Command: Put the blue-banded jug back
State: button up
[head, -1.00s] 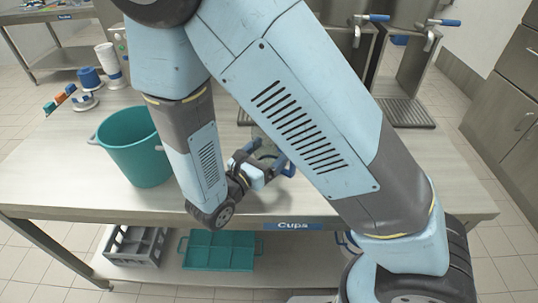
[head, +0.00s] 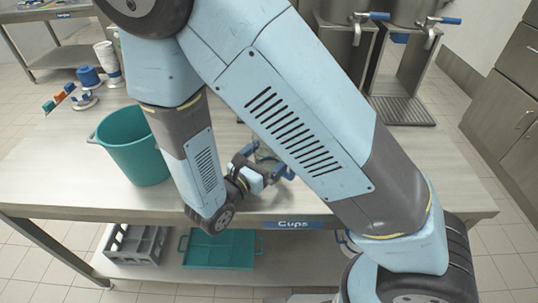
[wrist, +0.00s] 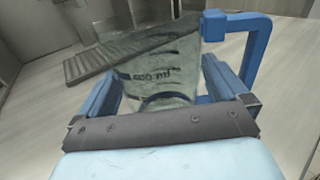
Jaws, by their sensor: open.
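A clear jug with a blue handle and a dark "400 ml" mark (wrist: 160,78) stands between the open fingers of my gripper (wrist: 165,92) in the wrist view. The handle (wrist: 255,40) sticks out to the right. In the head view my gripper (head: 267,164) is low over the front part of the table, and the jug (head: 264,153) shows only in part there, mostly hidden by my gripper and arm. Whether the fingers touch the jug I cannot tell.
A teal bucket (head: 134,150) stands on the table (head: 70,178) left of my arm. Stands with blue-handled taps (head: 437,30) and a drip grate (head: 402,112) are at the back right. A teal tray (head: 218,250) and a grey divided crate (head: 136,243) lie on the lower shelf.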

jog(key=v, duration=1.1)
jog(key=shift+s+a, duration=0.15)
jog(key=shift+s, duration=0.1)
